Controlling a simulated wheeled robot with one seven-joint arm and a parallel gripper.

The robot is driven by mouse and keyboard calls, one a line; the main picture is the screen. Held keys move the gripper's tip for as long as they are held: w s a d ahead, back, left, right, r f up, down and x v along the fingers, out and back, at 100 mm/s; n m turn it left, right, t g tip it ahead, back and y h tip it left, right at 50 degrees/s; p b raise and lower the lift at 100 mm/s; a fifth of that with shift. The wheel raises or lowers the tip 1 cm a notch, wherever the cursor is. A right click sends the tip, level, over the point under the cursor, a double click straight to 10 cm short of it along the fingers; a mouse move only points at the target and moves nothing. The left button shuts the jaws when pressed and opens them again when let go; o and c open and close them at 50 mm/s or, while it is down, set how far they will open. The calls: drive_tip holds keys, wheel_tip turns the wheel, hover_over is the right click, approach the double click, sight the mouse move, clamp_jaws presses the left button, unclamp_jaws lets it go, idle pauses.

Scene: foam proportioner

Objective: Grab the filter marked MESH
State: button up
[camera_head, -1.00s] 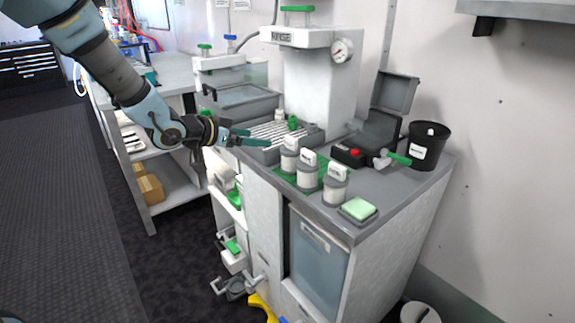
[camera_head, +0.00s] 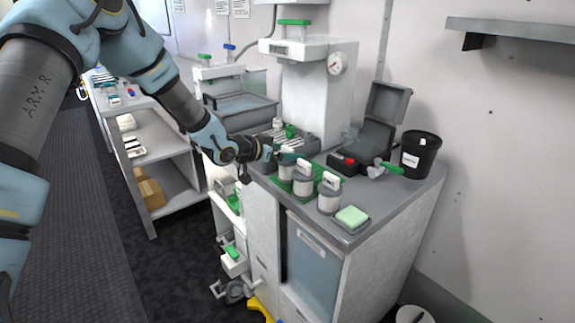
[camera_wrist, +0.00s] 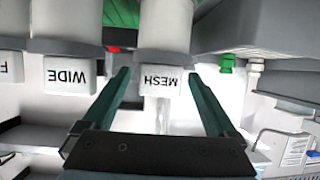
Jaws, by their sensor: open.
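The MESH filter (camera_wrist: 166,50) is a white cylinder with a white label tab, seen upside down in the wrist view. The tab lies between the two teal fingers of my gripper (camera_wrist: 159,74), which are apart and not closed on it. In the head view this appears to be the leftmost filter (camera_head: 286,172) of the row, with my gripper (camera_head: 280,154) at its upper left, partly covering it. The WIDE filter (camera_wrist: 67,30) is beside it, outside the fingers. A third filter (camera_wrist: 10,65) is cut off, showing only an F.
The filters stand on a green mat (camera_head: 318,172) near the counter's front edge. A grey ribbed tray (camera_head: 312,143) is behind them. A green sponge (camera_head: 351,217), an open dark case (camera_head: 372,150) and a black bucket (camera_head: 420,155) are to the right.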

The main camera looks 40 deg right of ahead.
clamp_jaws()
idle(0.8)
